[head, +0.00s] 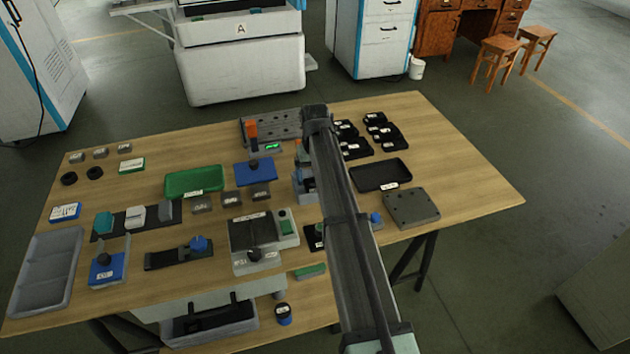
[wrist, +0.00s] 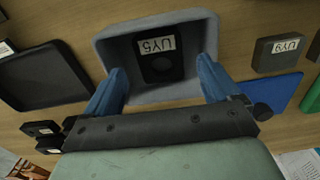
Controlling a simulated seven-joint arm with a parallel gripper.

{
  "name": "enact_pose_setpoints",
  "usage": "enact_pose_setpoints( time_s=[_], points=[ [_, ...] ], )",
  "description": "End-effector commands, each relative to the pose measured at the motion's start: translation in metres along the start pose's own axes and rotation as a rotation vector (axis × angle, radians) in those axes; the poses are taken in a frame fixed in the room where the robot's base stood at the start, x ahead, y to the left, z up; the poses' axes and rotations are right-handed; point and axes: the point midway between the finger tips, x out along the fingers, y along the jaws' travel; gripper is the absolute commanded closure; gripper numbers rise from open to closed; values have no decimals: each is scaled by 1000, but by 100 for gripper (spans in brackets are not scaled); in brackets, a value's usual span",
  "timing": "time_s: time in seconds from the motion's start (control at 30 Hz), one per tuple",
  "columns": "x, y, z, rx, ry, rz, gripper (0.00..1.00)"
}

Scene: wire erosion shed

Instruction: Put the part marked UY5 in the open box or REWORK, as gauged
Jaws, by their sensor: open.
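The part marked UY5 (wrist: 165,65) is a dark block with a round feature in its top and a white label. It lies inside a grey open-topped bin (wrist: 112,40) in the wrist view. My gripper (wrist: 161,68) is open, its two blue fingers apart on either side of the part; I cannot tell whether they touch it. In the head view my arm covers most of this spot, and my gripper (head: 302,172) shows only partly beside it. A black tray (head: 380,176) and a green tray (head: 192,180) each carry a label too small to read; no REWORK marking is readable.
A block marked UY9 (wrist: 278,52) stands beside the bin, near a blue tray (head: 255,172). Several black parts (head: 380,130) lie at the back right. A grey plate with holes (head: 411,208) lies right of my arm. The table's right end is clear.

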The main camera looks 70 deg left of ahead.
Motion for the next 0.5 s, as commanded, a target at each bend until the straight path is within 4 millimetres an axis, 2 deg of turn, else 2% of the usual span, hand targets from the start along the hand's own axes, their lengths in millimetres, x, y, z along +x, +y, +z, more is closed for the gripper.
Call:
enact_pose_setpoints(
  time_s=[0.1,0.23,0.5],
  points=[
    [-25,0,-1,0,3,0,11],
    [-48,0,-1,0,2,0,11],
    [-81,0,0,0,1,0,11]
  ],
)
